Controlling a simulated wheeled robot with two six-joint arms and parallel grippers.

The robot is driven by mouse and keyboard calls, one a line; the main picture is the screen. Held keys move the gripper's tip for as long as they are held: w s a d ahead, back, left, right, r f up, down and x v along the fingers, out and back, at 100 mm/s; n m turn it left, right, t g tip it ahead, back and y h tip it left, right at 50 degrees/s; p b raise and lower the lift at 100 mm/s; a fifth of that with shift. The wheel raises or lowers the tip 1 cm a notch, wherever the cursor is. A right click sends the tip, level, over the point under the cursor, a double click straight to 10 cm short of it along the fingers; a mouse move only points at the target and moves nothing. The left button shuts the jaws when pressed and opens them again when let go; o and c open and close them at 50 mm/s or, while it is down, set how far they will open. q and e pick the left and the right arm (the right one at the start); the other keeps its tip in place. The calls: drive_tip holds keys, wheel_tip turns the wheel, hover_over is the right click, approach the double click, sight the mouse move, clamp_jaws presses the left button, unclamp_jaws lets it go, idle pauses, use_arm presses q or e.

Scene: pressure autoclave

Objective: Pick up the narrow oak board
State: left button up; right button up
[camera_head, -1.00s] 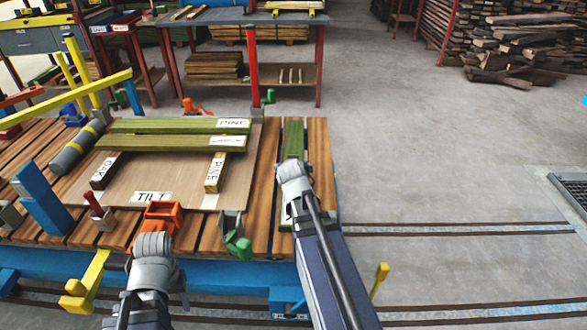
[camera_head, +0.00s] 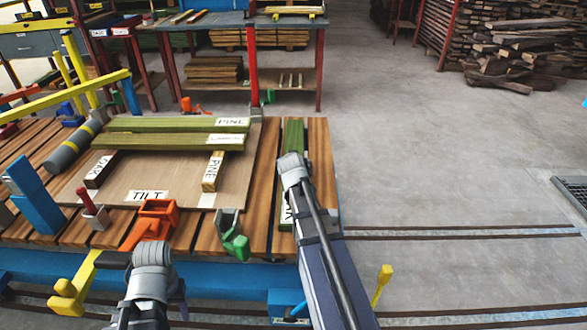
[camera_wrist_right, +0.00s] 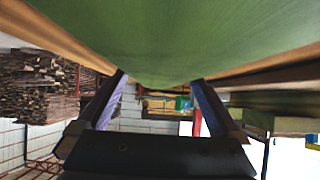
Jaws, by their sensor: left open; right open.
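A narrow green-topped board (camera_head: 293,138) lies lengthwise at the table's right side; its near label, partly covered by my right arm, ends in "AK". My right gripper (camera_head: 292,165) is over this board in the head view, its fingers hidden there. In the right wrist view, the open fingers (camera_wrist_right: 160,84) sit apart on either side below a broad green surface (camera_wrist_right: 160,40); I cannot tell whether they touch it. Another short board labelled OAK (camera_head: 99,170) lies on the plywood panel. My left gripper (camera_head: 152,254) is near the table's front edge, fingers hidden, holding nothing visible.
An orange fixture (camera_head: 153,222), a green clamp (camera_head: 233,243) and a blue post (camera_head: 35,195) stand along the front.

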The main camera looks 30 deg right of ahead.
clamp_jaws()
idle(0.8)
